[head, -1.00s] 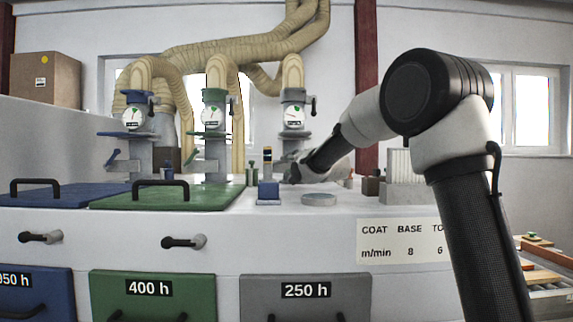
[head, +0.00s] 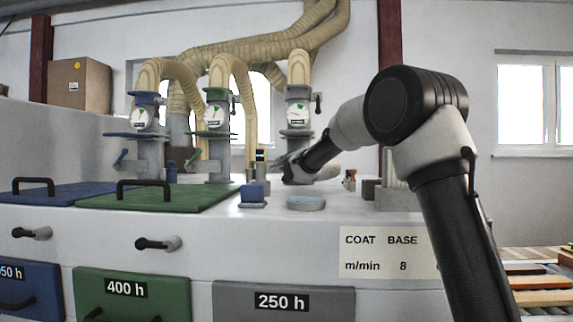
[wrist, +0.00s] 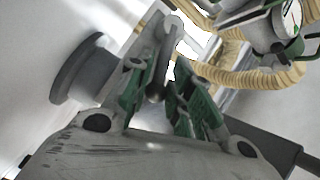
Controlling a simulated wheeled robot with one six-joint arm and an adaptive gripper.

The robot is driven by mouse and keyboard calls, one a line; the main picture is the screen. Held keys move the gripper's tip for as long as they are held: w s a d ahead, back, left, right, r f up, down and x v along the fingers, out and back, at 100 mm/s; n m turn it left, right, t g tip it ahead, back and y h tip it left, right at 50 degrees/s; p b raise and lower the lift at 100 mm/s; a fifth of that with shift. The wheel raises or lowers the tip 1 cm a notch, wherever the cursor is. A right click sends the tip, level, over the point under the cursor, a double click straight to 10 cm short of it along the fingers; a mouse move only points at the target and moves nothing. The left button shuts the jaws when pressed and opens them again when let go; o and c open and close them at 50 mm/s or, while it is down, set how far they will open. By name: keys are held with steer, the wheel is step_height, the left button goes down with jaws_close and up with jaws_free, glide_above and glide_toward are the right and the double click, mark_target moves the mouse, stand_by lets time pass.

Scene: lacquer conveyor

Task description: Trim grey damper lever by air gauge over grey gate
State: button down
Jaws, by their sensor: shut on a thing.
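The grey gate (head: 298,130) is the rightmost of three gate columns in the head view. Its air gauge (head: 297,112) is a small white dial facing me with a green mark; I cannot read its needle. My gripper (head: 290,170) is at the foot of the grey gate and hides its damper lever in the head view. In the wrist view my gripper (wrist: 164,82) has its green-padded fingers closed around a grey lever (wrist: 159,70), which runs up between them.
A blue block (head: 252,193) and a round pale dish (head: 305,203) stand on the white top below my gripper. The green gate (head: 216,150) and blue gate (head: 147,150) stand to the left. A grey round knob (wrist: 85,67) is close to the fingers in the wrist view.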

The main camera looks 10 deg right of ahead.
steer(key=shift+w+a+r+n+g+h, duration=0.15)
steer(key=shift+r+n+g, duration=0.25)
steer(key=shift+n, duration=0.2)
steer(key=shift+s+a+r+n+g+h, duration=0.15)
steer(key=shift+r+n+g, duration=0.2)
steer(key=shift+n, duration=0.25)
steer(key=shift+w, duration=0.1)
steer(key=c, duration=1.5)
jaws_free()
steer(key=shift+o, duration=0.2)
steer(key=v, duration=1.2)
steer(key=shift+c, duration=0.2)
